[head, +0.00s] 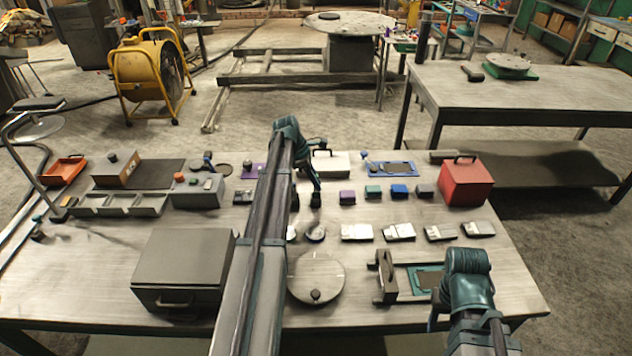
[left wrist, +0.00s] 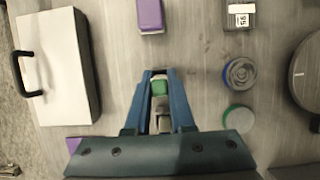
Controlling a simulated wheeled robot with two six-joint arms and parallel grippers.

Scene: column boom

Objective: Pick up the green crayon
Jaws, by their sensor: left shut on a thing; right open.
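In the left wrist view, a small green piece (left wrist: 159,88), which looks like the green crayon, sits between the fingertips of my left gripper (left wrist: 159,78). The fingers are shut on it, with paler grey parts just behind it. In the head view my left gripper (head: 315,198) hangs over the middle of the table, and its arm hides much of that area. I cannot make out the crayon there. My right gripper (head: 437,310) is low at the front right, mostly hidden by its own teal wrist, open.
A grey box (head: 185,262) and a round disc (head: 316,275) are at the front. Small blocks, including a purple one (head: 347,197), stand in a row right of my left gripper. A red box (head: 466,182) is at the right, a grey divided tray (head: 118,206) at the left.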

